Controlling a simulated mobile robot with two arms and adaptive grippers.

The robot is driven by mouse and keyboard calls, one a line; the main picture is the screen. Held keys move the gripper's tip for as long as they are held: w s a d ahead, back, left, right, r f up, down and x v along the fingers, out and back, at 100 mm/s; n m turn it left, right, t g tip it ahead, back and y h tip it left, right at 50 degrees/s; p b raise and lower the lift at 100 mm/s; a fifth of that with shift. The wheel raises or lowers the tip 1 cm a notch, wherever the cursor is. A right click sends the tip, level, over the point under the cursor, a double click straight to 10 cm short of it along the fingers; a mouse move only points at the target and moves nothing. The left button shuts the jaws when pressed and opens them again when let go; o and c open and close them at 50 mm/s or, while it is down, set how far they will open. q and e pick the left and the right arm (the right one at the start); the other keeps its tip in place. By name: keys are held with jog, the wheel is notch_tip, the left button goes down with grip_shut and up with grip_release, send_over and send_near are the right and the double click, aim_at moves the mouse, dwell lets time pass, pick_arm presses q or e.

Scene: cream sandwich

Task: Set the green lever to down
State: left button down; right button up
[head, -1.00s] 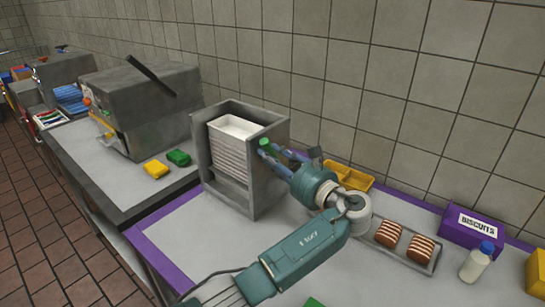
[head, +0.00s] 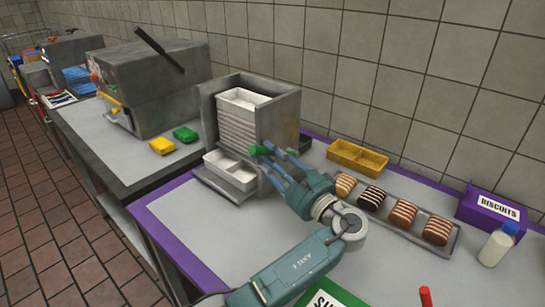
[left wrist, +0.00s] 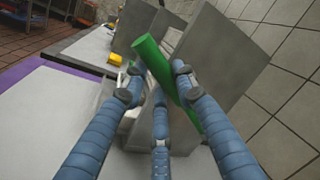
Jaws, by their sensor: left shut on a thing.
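The green lever (head: 259,150) is on the right side of the grey tray dispenser (head: 288,108), about halfway down or lower. My left gripper (head: 268,160) is shut on the lever, at the dispenser's side. In the left wrist view the green bar (left wrist: 152,55) runs slantwise between the blue fingers (left wrist: 153,80), and its upper end sticks out past them. The fingers hide part of the bar. A stack of white trays (head: 250,122) stands inside the dispenser. A white tray with compartments (head: 222,158) lies at its bottom opening. My right gripper is not in view.
A yellow tray (head: 345,153) and a grey tray (head: 446,246) with several biscuits stand right of the dispenser. A purple biscuit box (head: 480,213) and a white bottle (head: 492,248) stand further right. A grey machine (head: 150,85) stands at the left. The table's front left is clear.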

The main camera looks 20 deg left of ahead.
pick_arm(q)
jog(key=shift+s+a+f+n+b, duration=0.15)
jog(key=shift+s+f+n+b, duration=0.05)
jog(key=shift+f+n+b, duration=0.3)
jog(key=c, duration=1.3)
grip_release()
jog(key=shift+a, duration=0.1)
jog(key=shift+c, duration=0.2)
